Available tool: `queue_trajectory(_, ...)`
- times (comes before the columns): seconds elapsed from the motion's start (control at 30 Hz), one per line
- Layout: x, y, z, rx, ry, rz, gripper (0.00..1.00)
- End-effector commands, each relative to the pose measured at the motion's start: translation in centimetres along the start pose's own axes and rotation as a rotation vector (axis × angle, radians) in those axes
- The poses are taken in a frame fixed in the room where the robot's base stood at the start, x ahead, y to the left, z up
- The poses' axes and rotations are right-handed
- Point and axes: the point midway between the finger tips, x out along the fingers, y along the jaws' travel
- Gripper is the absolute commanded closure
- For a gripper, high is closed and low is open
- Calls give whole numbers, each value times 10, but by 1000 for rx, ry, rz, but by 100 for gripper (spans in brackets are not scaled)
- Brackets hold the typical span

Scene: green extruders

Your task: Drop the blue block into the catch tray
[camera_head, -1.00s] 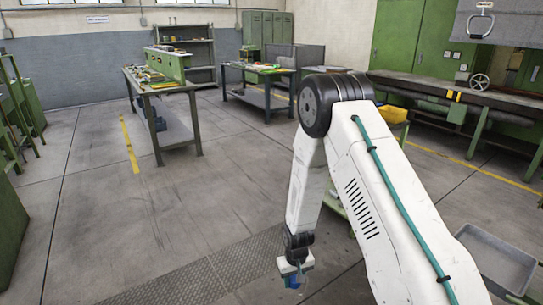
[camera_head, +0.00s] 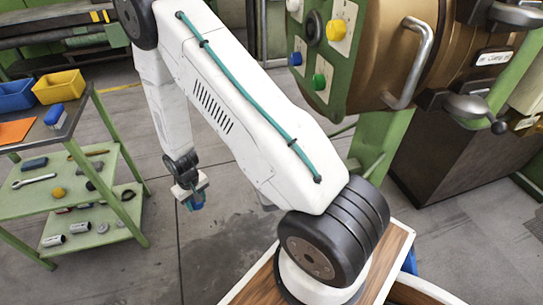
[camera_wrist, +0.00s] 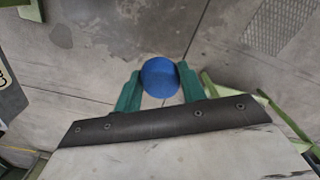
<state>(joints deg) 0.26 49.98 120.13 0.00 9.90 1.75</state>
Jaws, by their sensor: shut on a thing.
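My gripper (camera_wrist: 160,85) has green fingers closed on a blue piece (camera_wrist: 160,77), whose visible end looks round in the wrist view. In the head view my gripper (camera_head: 192,199) hangs low over the floor, and the blue piece (camera_head: 198,205) shows small at its tip. The piece is in the air, apart from any surface. The catch tray is not visible in either current view; my arm may hide part of the scene.
A green tool cart (camera_head: 90,185) stands at the left with a blue bin (camera_head: 14,96), a yellow bin (camera_head: 59,87) and tools. A green machine (camera_head: 345,60) with a bronze door stands at the right. The floor (camera_head: 215,245) beneath my gripper is clear.

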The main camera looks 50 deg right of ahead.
Motion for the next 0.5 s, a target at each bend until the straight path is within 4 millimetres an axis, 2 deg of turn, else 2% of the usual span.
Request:
queue_trajectory(0.17, -15, 42, 3, 322, 3, 0, 82)
queue_trajectory(0.37, -44, 126, 23, 994, 4, -1, 82)
queue_trajectory(0.5, -64, 181, 47, 1493, 3, -1, 82)
